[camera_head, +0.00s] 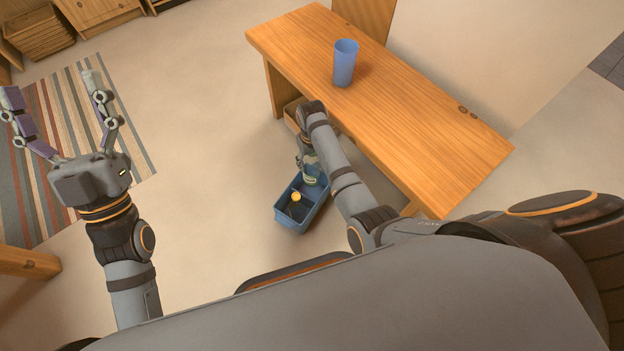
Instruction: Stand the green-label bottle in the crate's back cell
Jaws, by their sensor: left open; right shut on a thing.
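The blue crate (283,219) stands on the floor in front of the wooden table. The green-label bottle (311,178) is upright or nearly so at the crate's back end. My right gripper (306,157) reaches down from the table side and is shut on it. The arm and gripper hide much of the bottle, and I cannot tell whether its base touches the crate floor. An orange-yellow round top (295,197) shows in the crate's nearer part. My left gripper (52,88) is open and empty at the left, far from the crate.
A wooden table (400,110) runs along the right of the crate, with a blue cup (345,64) on it. A striped rug (135,150) lies at left. The floor left of the crate is clear.

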